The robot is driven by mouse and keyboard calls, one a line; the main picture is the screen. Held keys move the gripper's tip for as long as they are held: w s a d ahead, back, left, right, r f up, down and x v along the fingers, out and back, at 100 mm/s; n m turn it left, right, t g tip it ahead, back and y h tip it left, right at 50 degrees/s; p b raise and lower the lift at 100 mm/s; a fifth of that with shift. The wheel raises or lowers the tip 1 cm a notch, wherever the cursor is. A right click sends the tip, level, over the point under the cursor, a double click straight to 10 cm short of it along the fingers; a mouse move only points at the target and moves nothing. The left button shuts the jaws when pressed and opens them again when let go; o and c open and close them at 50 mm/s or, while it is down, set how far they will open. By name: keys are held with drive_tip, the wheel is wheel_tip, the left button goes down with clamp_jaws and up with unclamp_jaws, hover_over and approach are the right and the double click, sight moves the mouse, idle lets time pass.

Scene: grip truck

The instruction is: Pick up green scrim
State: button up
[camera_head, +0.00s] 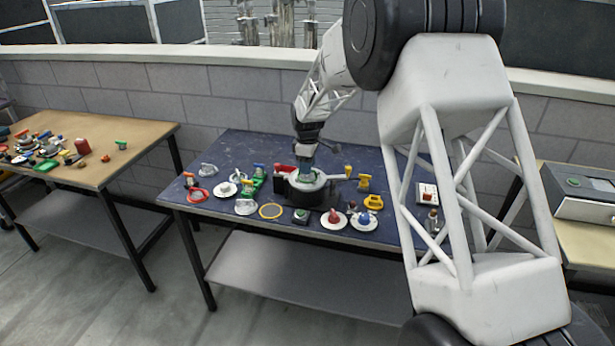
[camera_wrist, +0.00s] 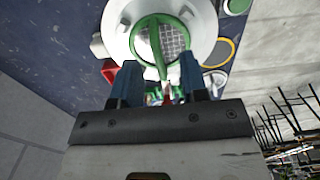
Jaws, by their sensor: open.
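The green scrim (camera_wrist: 146,27) is a green ring with grey mesh inside and a green bar across it. It lies in a round white holder (camera_wrist: 117,16) in the wrist view. In the head view a green patch of it (camera_head: 305,178) shows in the white round part of a dark stand. My gripper (camera_wrist: 158,72) is open, its two blue-grey fingers apart at the near side of the scrim. The green bar's near end points between the fingers. I cannot tell whether they touch it. In the head view my gripper (camera_head: 306,160) is directly above the stand.
The dark blue table (camera_head: 232,150) is crowded around the stand. A yellow ring (camera_head: 270,211), a red ring (camera_head: 197,195), a white saucer with a red item (camera_head: 333,218) and a yellow cup-like item (camera_head: 374,202) lie near. A wooden table (camera_head: 150,135) with small items stands at left.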

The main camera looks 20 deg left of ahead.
sight(307, 179)
drive_tip(key=shift+f, duration=1.2)
clamp_jaws()
